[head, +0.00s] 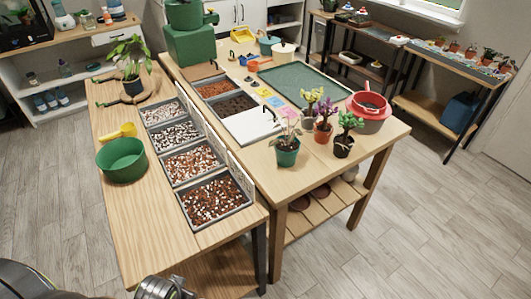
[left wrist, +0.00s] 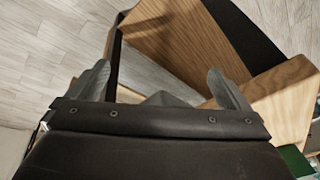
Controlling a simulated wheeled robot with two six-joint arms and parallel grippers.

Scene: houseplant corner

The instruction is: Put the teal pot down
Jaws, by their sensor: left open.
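The teal pot (head: 287,156) holds a plant with pink and pale leaves. It stands upright on the right wooden table, near its front edge, with no gripper touching it. My left gripper (left wrist: 158,84) shows in the left wrist view with its two fingers wide apart and nothing between them. Wooden boards and the floor lie beyond the fingers. In the head view only a grey part of my arm shows at the bottom edge, far from the teal pot. My right gripper is in neither view.
A red pot (head: 323,132) and a dark pot (head: 343,147) with plants stand right of the teal pot. A white board (head: 250,126) lies behind it. Gravel trays (head: 215,200) and a green bowl (head: 121,160) occupy the left table. Bare wood lies in front of the teal pot.

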